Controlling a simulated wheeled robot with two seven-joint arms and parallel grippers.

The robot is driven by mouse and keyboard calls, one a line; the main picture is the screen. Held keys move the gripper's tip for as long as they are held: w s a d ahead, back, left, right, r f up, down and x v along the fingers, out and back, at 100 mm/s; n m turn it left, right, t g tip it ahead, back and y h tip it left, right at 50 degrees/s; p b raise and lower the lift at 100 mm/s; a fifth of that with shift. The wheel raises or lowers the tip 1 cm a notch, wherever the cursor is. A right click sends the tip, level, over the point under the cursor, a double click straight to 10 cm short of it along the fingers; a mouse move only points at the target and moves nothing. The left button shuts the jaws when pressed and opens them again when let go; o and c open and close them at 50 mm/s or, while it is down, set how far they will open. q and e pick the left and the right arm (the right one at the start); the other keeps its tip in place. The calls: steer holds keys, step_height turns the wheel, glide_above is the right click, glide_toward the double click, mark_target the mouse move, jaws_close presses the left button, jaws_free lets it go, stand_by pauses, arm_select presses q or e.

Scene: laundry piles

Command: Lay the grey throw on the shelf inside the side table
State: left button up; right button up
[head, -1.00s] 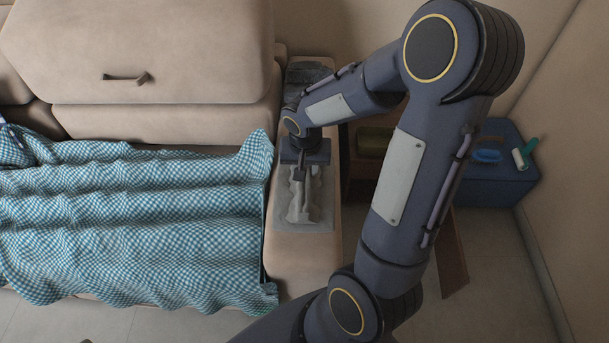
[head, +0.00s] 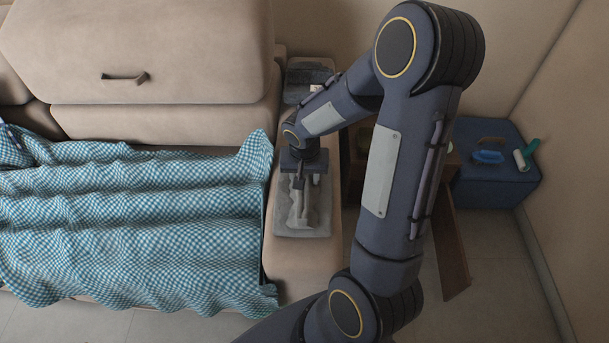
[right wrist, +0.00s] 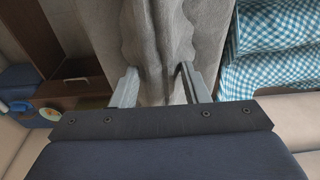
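The grey throw (head: 318,220) lies on the sofa's right armrest, with a crumpled ridge standing up along its middle. My right gripper (head: 307,182) is over the throw's far part, pointing down. In the right wrist view the fingers (right wrist: 158,88) stand apart, with the throw (right wrist: 150,35) and its raised fold between them; they do not look closed on it. The brown wooden side table (head: 357,185) stands right of the armrest, mostly hidden behind my right arm. A brown panel (head: 453,250), like an open door, sticks out at its front. Its shelf is hidden. My left gripper is out of view.
A blue-checked blanket (head: 150,220) covers the sofa seat. A dark grey folded cloth (head: 305,72) lies at the armrest's far end. A blue box (head: 490,190) with a brush (head: 488,156) and a green-handled roller (head: 520,160) stands right of the table, near the wall.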

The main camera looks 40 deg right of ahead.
steer(key=shift+o, duration=0.7)
